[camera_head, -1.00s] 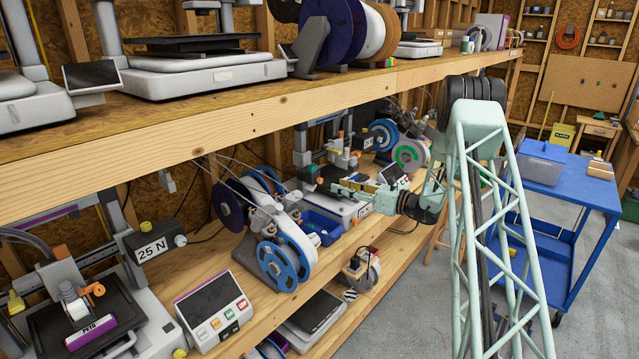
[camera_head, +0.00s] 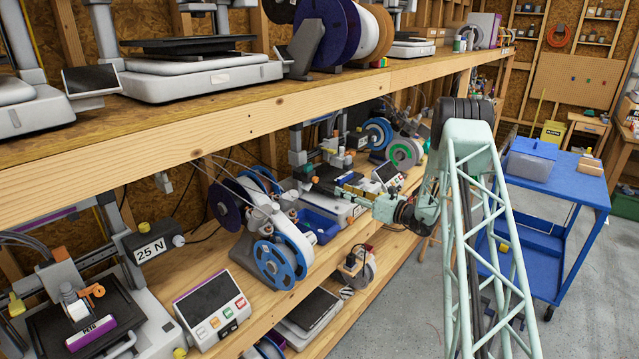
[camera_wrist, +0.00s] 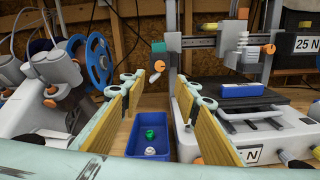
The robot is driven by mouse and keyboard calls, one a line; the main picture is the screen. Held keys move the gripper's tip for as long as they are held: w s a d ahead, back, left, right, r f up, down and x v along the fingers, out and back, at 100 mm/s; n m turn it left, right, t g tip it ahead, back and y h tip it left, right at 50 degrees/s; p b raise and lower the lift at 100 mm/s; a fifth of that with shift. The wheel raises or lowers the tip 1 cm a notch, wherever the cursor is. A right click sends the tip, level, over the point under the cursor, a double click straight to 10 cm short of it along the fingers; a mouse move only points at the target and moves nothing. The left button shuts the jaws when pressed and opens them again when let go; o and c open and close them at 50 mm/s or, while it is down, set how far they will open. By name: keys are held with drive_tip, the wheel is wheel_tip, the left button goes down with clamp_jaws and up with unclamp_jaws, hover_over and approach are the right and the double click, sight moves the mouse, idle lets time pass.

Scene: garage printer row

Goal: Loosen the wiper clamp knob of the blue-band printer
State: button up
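The printer with a blue block (camera_wrist: 228,90) on its bed stands right of centre in the wrist view; its pale base (camera_wrist: 262,124) shows, and in the head view it is partly behind my gripper. A small orange knob (camera_wrist: 158,66) with a pale lever hangs under a teal block (camera_wrist: 158,46) at the left end of its crossbar. I cannot tell for certain which is the wiper clamp knob. My gripper (camera_wrist: 160,82) is open and empty, its yellow-padded fingers spread, short of the printer; it also shows in the head view (camera_head: 350,190).
A blue bin (camera_wrist: 130,135) with a green and a white item lies below, between my fingers. Filament spools (camera_head: 278,262) stand left of the printer. The upper shelf (camera_head: 230,112) runs above this row. A blue cart (camera_head: 555,185) stands at right on open floor.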

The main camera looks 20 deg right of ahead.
sight(317, 181)
drive_tip(key=shift+p+x, duration=0.65)
drive_tip(key=shift+x, duration=6.15)
drive_tip(key=c, duration=0.8)
drive_tip(key=shift+c, duration=0.2)
